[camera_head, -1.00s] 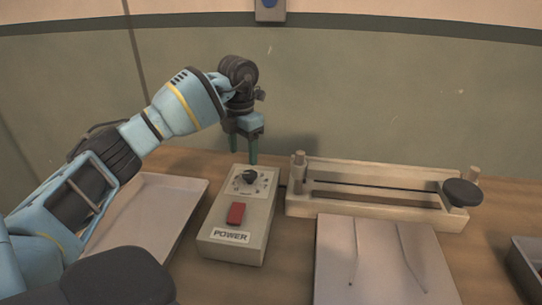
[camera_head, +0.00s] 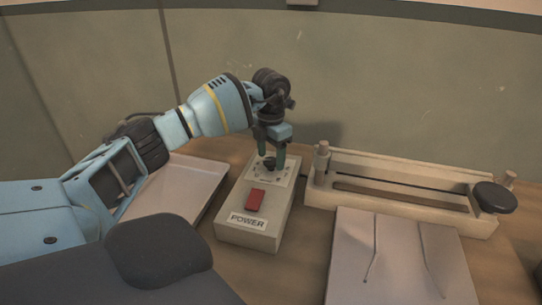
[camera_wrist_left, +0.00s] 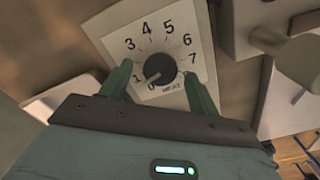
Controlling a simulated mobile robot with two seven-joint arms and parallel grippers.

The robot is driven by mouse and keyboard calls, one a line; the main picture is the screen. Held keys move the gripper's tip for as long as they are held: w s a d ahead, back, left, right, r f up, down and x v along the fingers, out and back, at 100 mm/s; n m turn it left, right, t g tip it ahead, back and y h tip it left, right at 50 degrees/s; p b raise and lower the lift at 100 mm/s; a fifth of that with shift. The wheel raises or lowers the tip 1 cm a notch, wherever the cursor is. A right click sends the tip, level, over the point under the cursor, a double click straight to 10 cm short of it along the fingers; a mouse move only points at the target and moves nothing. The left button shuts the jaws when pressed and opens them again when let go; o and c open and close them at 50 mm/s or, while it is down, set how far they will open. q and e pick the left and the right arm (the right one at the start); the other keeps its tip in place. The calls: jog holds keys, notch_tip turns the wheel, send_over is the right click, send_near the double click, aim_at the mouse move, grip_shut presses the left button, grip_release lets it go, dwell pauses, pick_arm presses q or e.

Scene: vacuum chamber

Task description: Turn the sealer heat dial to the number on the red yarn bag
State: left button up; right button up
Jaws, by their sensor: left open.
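The heat dial (camera_head: 268,163) is a dark round knob on the white plate at the far end of the sealer's control box (camera_head: 232,233). In the left wrist view the dial (camera_wrist_left: 160,67) is ringed by the numbers 0 to 7, with HEAT below. A pale mark on the knob faces the lower left, toward the 0 and 1. My left gripper (camera_head: 271,158) is open and points down over the dial. In the wrist view its green fingers (camera_wrist_left: 159,72) stand on either side of the knob, apart from it. No red yarn bag is in view. My right gripper is not in view.
A red switch (camera_head: 255,200) sits on the box above a POWER label. The sealer bar frame (camera_head: 400,203) with a black knob (camera_head: 494,197) stands to the right. A pale tray (camera_head: 178,192) lies left and a grey panel (camera_head: 395,260) lies in front of the frame.

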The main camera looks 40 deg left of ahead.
pick_arm(q)
jog(key=shift+f, duration=0.35)
jog(key=c, duration=1)
jog(key=shift+o, duration=0.2)
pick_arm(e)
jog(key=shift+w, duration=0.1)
